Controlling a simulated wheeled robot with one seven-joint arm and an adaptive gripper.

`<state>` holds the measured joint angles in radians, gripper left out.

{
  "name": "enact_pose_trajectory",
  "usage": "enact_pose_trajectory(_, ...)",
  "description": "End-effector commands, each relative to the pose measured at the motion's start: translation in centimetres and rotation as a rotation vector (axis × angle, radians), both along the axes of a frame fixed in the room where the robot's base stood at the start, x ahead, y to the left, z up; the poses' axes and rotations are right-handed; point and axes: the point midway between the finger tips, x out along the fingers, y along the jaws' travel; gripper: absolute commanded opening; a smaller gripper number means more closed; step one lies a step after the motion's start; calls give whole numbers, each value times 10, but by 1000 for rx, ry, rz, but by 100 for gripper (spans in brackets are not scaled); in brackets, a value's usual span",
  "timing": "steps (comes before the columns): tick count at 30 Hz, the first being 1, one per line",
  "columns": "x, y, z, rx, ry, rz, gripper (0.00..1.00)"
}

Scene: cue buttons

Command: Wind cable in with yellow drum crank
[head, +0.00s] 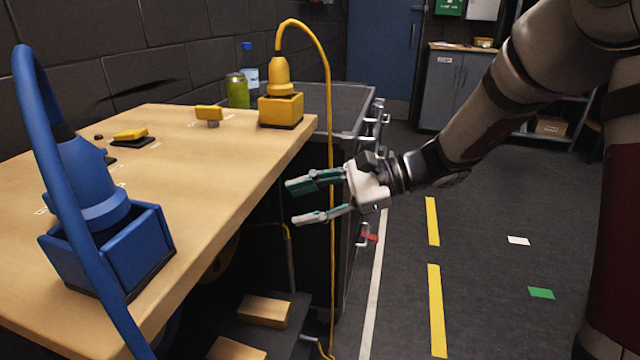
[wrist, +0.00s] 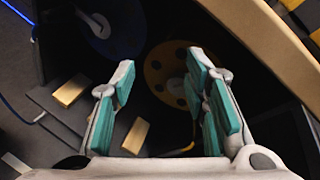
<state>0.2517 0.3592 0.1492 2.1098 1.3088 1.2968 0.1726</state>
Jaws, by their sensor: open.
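My gripper (head: 297,203) is open and empty, off the right side of the bench and below its top, with its fingers pointing left. In the wrist view, a round yellow drum face with holes (wrist: 155,78) lies beyond and between the open fingers (wrist: 162,68), in shade under the bench. I cannot make out its crank. The yellow cable (head: 331,110) arches from a yellow plug (head: 280,76) in a yellow box (head: 281,109) and hangs to the floor, crossing the gripper's fingers in the head view. I cannot tell whether they touch.
A blue box (head: 150,250) with a blue plug and thick cable stands at the bench's (head: 215,180) near left. Wooden blocks (head: 265,311) sit on a dark platform below. A blue drum (wrist: 105,35) shows under the bench.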

Motion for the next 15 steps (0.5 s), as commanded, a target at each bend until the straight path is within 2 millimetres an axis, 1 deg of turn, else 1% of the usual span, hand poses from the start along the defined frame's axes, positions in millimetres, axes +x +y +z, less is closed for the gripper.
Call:
enact_pose_trajectory(1, -8, 1, 10, -24, -16, 18, 41)
enact_pose_trajectory(6, -31, 0, 26, -102, -62, 73, 41)
enact_pose_trajectory(12, -49, -2, 36, -162, -99, 116, 41)
enact_pose_trajectory(15, -53, -3, 38, -176, -107, 125, 41)
